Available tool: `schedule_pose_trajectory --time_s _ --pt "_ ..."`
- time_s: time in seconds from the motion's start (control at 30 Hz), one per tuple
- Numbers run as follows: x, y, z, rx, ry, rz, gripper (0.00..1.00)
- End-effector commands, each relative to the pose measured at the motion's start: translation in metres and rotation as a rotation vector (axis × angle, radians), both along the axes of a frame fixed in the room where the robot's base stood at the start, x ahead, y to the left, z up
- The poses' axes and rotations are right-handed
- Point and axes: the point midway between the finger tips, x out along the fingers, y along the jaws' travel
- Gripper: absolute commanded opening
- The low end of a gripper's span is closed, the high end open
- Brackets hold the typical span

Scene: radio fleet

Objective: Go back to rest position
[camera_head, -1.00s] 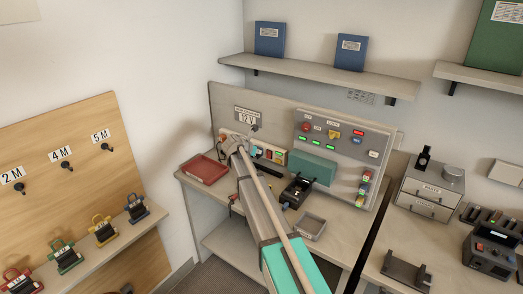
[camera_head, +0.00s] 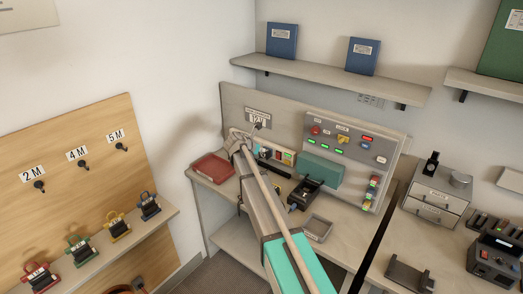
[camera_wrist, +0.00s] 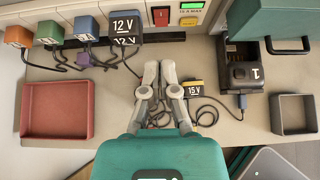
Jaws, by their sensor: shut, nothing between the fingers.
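My gripper (camera_wrist: 160,88) shows in the wrist view, its two grey fingers close together and empty over the bench top. In the head view my arm reaches across the bench, and its far end (camera_head: 238,140) is near the back panel; the fingers are too small to make out there. A black 12 V adapter (camera_wrist: 124,28) is at the panel, left of and beyond the fingertips. A black 15 V adapter (camera_wrist: 195,88) with a yellow edge lies on the bench just right of the fingers, its cable loose around them.
A red tray (camera_wrist: 57,108) lies left and a grey tray (camera_wrist: 298,115) right. A black charger (camera_wrist: 240,92) with a cable stands between gripper and grey tray. Several coloured plugs line the back. In the head view, a shelf (camera_head: 330,80) runs above the bench and a teal box (camera_head: 320,170) stands right.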

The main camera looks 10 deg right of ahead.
Motion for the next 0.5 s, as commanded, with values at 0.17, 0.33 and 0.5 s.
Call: schedule_pose_trajectory --time_s 0.17,0.33,0.5 --pt "-0.004 -0.001 -0.001 0.015 -0.006 -0.012 0.00" --pt "-0.025 -0.005 -0.007 0.096 -0.040 -0.087 0.00" --pt "-0.063 -0.010 -0.019 0.257 -0.108 -0.241 0.00"
